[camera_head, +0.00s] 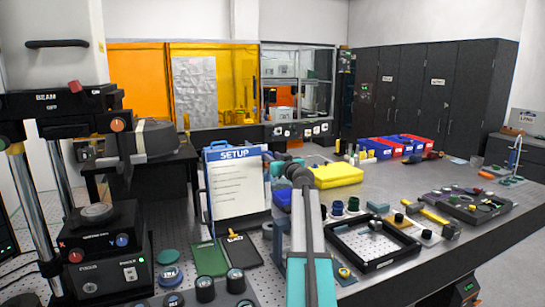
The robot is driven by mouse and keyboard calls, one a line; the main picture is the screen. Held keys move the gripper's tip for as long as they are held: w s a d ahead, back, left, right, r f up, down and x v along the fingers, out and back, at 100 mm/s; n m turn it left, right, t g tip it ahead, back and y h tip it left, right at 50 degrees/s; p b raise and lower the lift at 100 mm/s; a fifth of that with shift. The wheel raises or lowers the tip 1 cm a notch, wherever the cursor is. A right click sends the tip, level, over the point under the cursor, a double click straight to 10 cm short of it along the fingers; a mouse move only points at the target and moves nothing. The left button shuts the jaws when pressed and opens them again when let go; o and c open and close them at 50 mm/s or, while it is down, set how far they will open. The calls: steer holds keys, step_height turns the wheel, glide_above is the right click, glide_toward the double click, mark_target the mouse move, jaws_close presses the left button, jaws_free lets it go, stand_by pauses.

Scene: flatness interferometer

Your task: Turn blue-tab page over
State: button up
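A white page headed SETUP (236,185) with a blue header band stands nearly upright on a dark stand in the middle of the bench. Blue parts show at its top edge and a thin blue edge runs down its left side; I cannot tell which one is the blue tab. My arm rises from the bottom middle of the view. My gripper (277,168) is at the far end of the arm, close to the page's upper right edge. Its fingers are small and partly hidden, so contact with the page and the opening between them cannot be made out.
A yellow case (336,175) lies right of my arm's end. A black square frame (372,243) and several small parts are on the right. Green (209,258) and black (243,251) pads lie in front of the page. A tall instrument (98,215) stands left.

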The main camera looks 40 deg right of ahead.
steer(key=shift+w+d, duration=0.1)
steer(key=shift+w, duration=0.2)
jaws_close()
steer(key=shift+s+a+r+b, duration=0.1)
steer(key=shift+s+a+b, duration=0.5)
steer(key=shift+s, duration=0.1)
steer(key=shift+s+a+r+b, duration=0.1)
steer(key=shift+s+a+b, duration=0.4)
steer(key=shift+s, duration=0.2)
